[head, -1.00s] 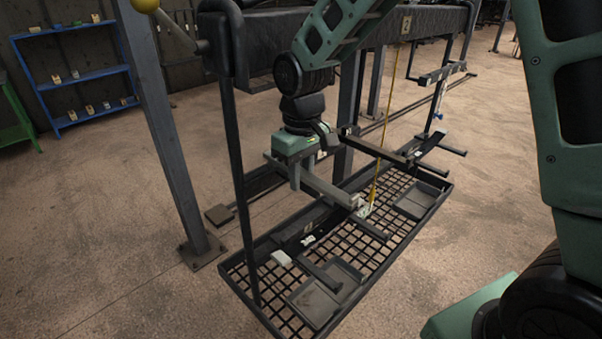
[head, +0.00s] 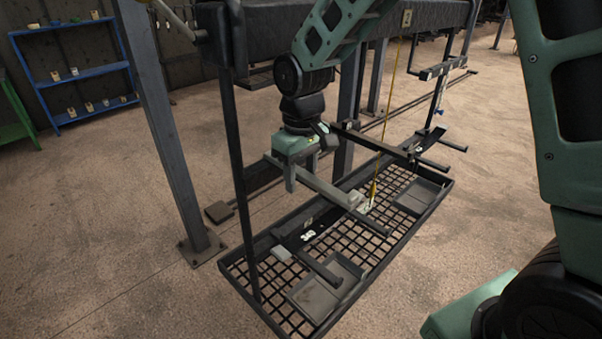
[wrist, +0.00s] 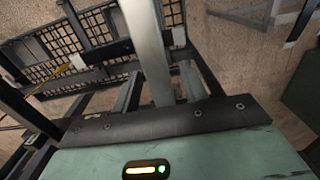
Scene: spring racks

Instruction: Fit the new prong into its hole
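My gripper (head: 292,172) hangs below the dark top beam and is shut on a long grey square bar, the new prong (head: 325,187). The prong points right and toward the viewer, above the mesh tray. In the wrist view the prong (wrist: 148,45) runs up and away between the two fingers. A dark crossbar (head: 372,141) lies behind and right of the prong, with shorter dark prongs (head: 434,164) at its right end. The hole itself cannot be made out. I cannot tell whether the prong's far end touches anything.
The mesh tray (head: 262,313) with flat dark plates and small pale pieces lies below. A yellow cord (head: 388,110) hangs near the prong's far end. A grey post (head: 163,140) stands left, and a blue shelf (head: 76,79) stands behind it.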

